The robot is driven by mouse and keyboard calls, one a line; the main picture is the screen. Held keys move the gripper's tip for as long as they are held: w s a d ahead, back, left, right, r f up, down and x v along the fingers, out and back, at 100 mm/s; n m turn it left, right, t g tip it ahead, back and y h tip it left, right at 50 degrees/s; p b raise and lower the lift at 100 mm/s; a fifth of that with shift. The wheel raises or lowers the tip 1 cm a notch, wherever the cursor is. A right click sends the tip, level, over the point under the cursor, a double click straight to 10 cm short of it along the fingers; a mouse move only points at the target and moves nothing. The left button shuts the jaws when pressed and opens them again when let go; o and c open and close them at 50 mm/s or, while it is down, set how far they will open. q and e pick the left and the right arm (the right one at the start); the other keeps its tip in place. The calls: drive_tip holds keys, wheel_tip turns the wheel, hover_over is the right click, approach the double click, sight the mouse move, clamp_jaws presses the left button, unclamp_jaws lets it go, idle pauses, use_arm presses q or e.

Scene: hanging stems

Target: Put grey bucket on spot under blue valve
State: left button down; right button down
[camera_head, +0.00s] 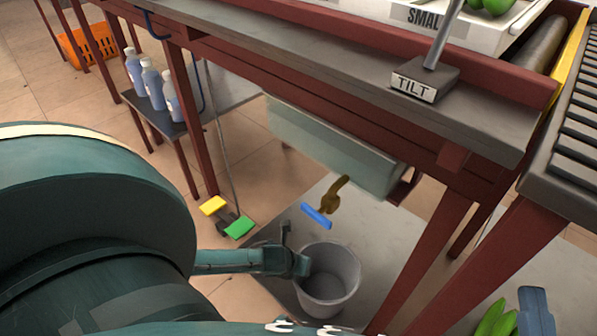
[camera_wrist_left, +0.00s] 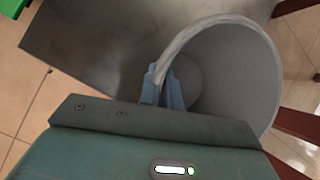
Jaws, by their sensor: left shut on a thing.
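The grey bucket (camera_head: 332,302) is upright and empty, over or on a grey floor plate (camera_head: 375,225); I cannot tell whether it touches the plate. My left gripper (camera_head: 300,264) is shut on its rim at the left side. In the left wrist view, the blue fingers (camera_wrist_left: 164,92) pinch the rim of the bucket (camera_wrist_left: 245,65). The blue valve (camera_head: 317,215) is a handle on a brass tap (camera_head: 333,195) under a grey-green tank (camera_head: 335,145). The bucket appears just below the valve in the picture. A bluish finger of my right gripper (camera_head: 536,312) shows at the bottom right, cut off.
Red table legs (camera_head: 420,265) stand close right of the bucket. Yellow (camera_head: 213,206) and green (camera_head: 239,228) pedals lie left of it. Several bottles (camera_head: 152,85) stand on a low shelf. Green produce (camera_head: 495,318) lies at the bottom right. Tiled floor is open at left.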

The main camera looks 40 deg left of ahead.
use_arm(q)
drive_tip(key=shift+r, duration=0.1)
drive_tip(key=c, duration=1.6)
unclamp_jaws()
use_arm(e)
drive_tip(key=shift+r, duration=0.25)
use_arm(q)
drive_tip(key=shift+s+r+p, duration=0.15)
drive_tip(key=shift+r+p, duration=0.15)
drive_tip(key=shift+p, duration=0.05)
drive_tip(key=p+v, duration=0.6)
drive_tip(key=v, duration=0.5)
use_arm(e)
drive_tip(key=shift+s+d+f+n+g+h, duration=0.3)
drive_tip(key=shift+d+n+h, duration=0.25)
drive_tip(key=shift+h, duration=0.15)
use_arm(q)
drive_tip(key=shift+s+r, duration=0.2)
use_arm(e)
drive_tip(key=shift+r, duration=0.1)
